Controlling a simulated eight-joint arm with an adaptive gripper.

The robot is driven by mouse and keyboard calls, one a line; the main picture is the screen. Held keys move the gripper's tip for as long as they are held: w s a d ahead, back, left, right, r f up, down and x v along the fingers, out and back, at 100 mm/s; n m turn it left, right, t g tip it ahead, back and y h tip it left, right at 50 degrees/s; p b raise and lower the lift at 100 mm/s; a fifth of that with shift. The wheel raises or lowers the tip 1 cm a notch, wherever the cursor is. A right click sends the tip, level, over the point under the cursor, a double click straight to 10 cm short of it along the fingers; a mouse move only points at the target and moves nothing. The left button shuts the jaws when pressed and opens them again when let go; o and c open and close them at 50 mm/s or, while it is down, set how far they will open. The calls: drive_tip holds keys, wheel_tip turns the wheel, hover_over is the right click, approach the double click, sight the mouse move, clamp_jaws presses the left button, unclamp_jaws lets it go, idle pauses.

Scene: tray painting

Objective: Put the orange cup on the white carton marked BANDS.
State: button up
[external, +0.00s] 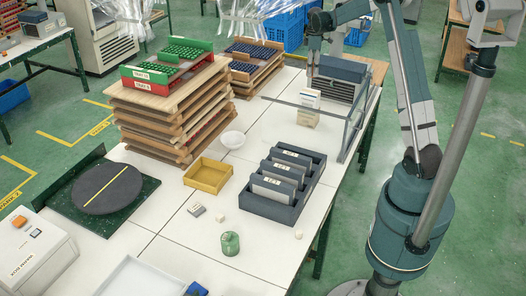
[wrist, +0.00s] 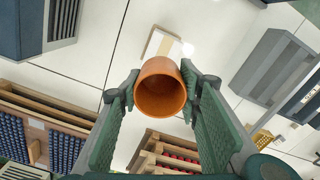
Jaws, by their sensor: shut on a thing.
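My gripper (wrist: 160,80) is shut on the orange cup (wrist: 161,94), with one green finger on each side of it. The cup's open mouth faces the wrist camera. A white carton with a tan edge (wrist: 164,46) shows just beyond the cup in the wrist view, partly covered by it. In the external view a white and tan carton (external: 309,108) stands at the back of the table, and my gripper (external: 313,75) is close to it. I cannot read its marking. I cannot make out the cup in the external view.
A grey vented unit (external: 341,78) and a clear panel (external: 350,135) stand near the carton. Bare tabletop lies left of the carton.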

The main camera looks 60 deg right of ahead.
hover_over(310, 91)
drive_tip(key=shift+s+a+f, duration=0.1)
drive_tip(key=shift+f, duration=1.4)
drive_tip(key=shift+s+a+f, duration=0.1)
drive_tip(key=shift+f, duration=1.35)
drive_tip(key=shift+f, duration=0.1)
drive_tip(key=shift+f, duration=1.8)
drive_tip(key=shift+f, duration=0.15)
drive_tip(key=o, duration=0.9)
drive_tip(key=shift+r+p, duration=0.2)
drive_tip(key=shift+p, duration=0.1)
wheel_tip(310, 91, up, 12)
